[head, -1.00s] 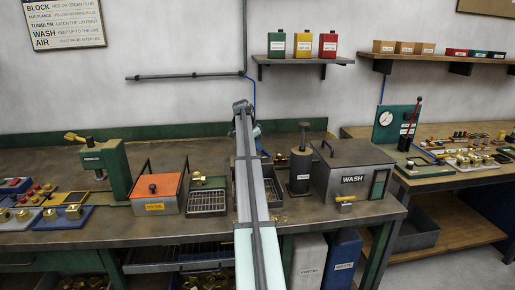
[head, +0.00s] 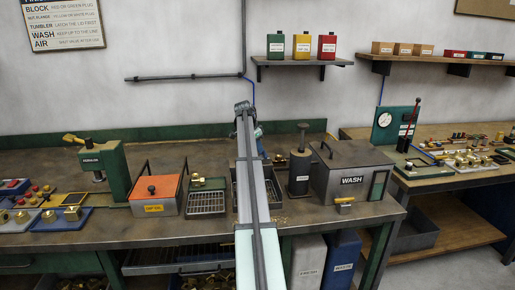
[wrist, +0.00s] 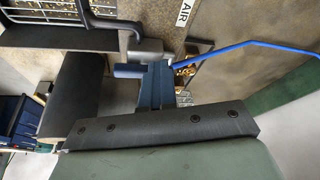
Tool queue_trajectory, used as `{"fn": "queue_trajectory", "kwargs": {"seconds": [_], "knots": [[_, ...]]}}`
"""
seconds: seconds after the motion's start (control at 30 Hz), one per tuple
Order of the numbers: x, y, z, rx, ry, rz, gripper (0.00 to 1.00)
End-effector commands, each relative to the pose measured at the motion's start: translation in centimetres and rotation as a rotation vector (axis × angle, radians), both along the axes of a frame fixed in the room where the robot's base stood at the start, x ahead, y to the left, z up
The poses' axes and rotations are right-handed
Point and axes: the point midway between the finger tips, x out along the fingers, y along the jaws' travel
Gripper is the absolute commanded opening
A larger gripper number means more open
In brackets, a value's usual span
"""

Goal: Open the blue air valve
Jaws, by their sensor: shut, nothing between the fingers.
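In the wrist view, a short blue bar (wrist: 128,70), which looks like the air valve's handle, lies crosswise by a grey metal valve body (wrist: 147,50). A blue hose (wrist: 232,48) runs right from beside it, and a white AIR label (wrist: 185,13) is above. My gripper (wrist: 157,76) is shut and empty, its narrow fingers reaching up close to the blue bar. I cannot tell whether they touch. In the head view, my arm hides the valve and most of my gripper at the back of the bench; only a bit of blue hose (head: 253,92) shows on the wall.
A wire basket (wrist: 50,12) and bent dark rod are close by in the wrist view. In the head view, a grey WASH tank (head: 352,172) and dark cylinder (head: 300,172) stand right of my arm. An orange-lidded box (head: 156,194) and wire tray (head: 206,202) are left.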

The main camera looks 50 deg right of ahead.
Motion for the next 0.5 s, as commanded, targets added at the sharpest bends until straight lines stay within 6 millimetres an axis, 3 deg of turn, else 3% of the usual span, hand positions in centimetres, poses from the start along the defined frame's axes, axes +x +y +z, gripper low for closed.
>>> {"fn": "queue_trajectory", "kwargs": {"seconds": [0.03, 0.27, 0.5], "knots": [[-1.1, -0.1, -0.3, 0.004, 0.017, -0.013, 0.00], [-1.4, -0.1, -0.4, 0.004, 0.019, -0.016, 0.00], [-0.3, 0.9, -0.4, 0.004, 0.016, -0.012, 0.00]]}}
